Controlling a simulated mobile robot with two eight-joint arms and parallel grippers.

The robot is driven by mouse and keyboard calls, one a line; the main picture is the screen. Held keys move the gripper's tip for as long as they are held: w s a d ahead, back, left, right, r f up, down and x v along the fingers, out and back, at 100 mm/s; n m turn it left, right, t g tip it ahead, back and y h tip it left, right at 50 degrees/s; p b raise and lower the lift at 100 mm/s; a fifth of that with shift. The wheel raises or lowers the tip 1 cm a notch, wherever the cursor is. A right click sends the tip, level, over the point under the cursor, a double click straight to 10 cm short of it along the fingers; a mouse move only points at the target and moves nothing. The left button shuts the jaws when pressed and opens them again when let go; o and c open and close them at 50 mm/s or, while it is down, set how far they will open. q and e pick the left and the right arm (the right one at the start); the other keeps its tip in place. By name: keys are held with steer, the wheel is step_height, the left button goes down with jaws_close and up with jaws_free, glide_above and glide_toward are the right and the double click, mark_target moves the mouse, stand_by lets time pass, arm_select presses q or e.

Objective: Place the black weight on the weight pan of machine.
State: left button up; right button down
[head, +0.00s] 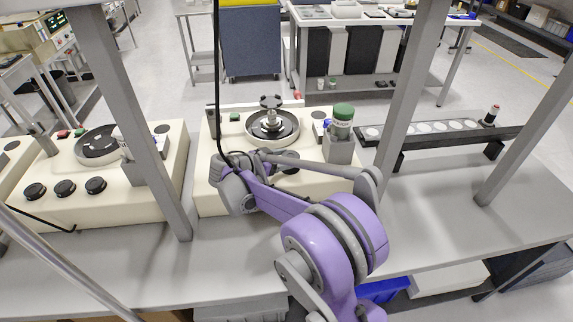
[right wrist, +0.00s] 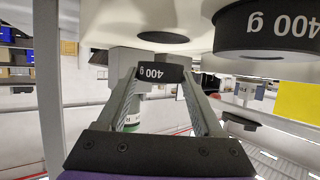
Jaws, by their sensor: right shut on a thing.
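The machine (head: 212,185) is a cream box in the middle of the head view. Its round weight pan (head: 272,125) carries a metal post with a dark knob. My right gripper (head: 243,160) is over the front of the machine, left of and nearer than the pan; its wrist hides much of it. In the right wrist view, which is upside down, its fingertips (right wrist: 160,76) are shut on a black weight (right wrist: 162,73) marked 400 g. Another black 400 g weight (right wrist: 265,27) is close by on the right. My left gripper is not in view.
A grey holder with a green-capped bottle (head: 343,120) stands at the machine's right. A similar machine (head: 160,190) with several black weights is on the left. Grey uprights (head: 140,130) and (head: 402,90) flank the middle machine. A black sample rack (head: 450,130) is on the right.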

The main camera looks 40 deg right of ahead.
steer(key=shift+f, duration=1.25)
steer(key=shift+f, duration=0.2)
steer(key=shift+c, duration=0.2)
jaws_free()
